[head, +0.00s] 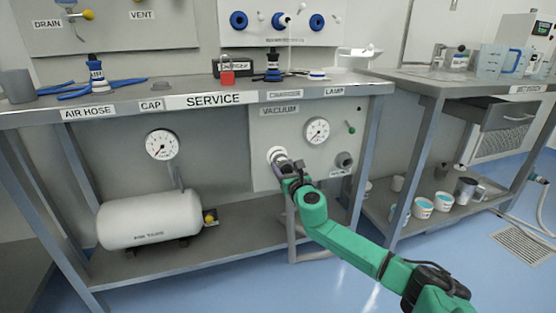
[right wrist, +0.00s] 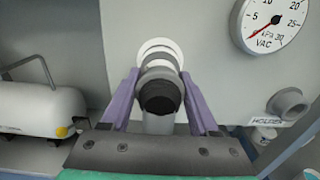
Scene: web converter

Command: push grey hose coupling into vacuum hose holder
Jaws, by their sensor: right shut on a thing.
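The grey hose coupling (right wrist: 158,73), with a dark near end, is between the purple fingers of my right gripper (right wrist: 161,84), which is shut on it. In the head view my right gripper (head: 285,164) is at the white round vacuum port (head: 274,154) on the panel under the bench. The coupling lines up with this port's white ring (right wrist: 160,46); whether it is seated in it I cannot tell. The vacuum hose holder (head: 344,159), a grey ring with a dark opening, is on the panel to the right, and it also shows in the right wrist view (right wrist: 288,103). My left gripper is not in view.
A vacuum gauge (head: 317,131) is above and between port and holder. A white tank (head: 150,219) lies on the lower shelf at left. A bench leg (head: 367,165) stands right of the holder. Several cups stand on the right-hand shelf (head: 452,212).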

